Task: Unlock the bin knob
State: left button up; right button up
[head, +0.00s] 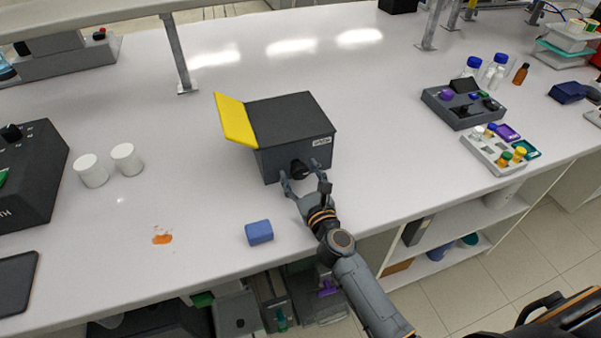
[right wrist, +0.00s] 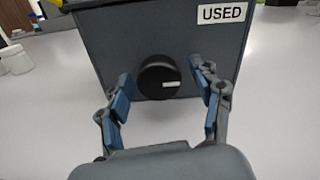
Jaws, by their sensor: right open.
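The dark grey bin (head: 290,122) stands on the bench with a yellow flap (head: 235,121) raised on its left side. A white label reading "USED" (right wrist: 222,14) is on its front face. The round black bin knob (head: 299,169) is low on that face. In the right wrist view the knob (right wrist: 158,78) shows a white mark pointing right. My right gripper (head: 306,180) is open in front of the bin, its fingers on either side of the knob. In the wrist view a gap shows between the knob and each blue fingertip pad (right wrist: 160,92). My left gripper is not in view.
Two white cylinders (head: 108,165) stand left of the bin.

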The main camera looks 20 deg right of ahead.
jog(key=c, duration=1.2)
jog(key=shift+o, duration=0.2)
jog(key=shift+n, duration=0.3)
jog(key=n+p, duration=0.1)
jog(key=n, duration=0.2)
jog(key=shift+r+p, duration=0.15)
jog(key=shift+p, duration=0.15)
jog(key=n+p, duration=0.1)
jog(key=n, duration=0.4)
jog(key=shift+d+n+p, duration=0.1)
jog(key=shift+n+p, duration=0.3)
jog(key=n+p, duration=0.1)
jog(key=n, duration=0.3)
jog(key=shift+r+n, duration=0.1)
jog(key=shift+n, duration=0.2)
jog(key=shift+n+p, duration=0.85)
jog(key=shift+n, duration=1.05)
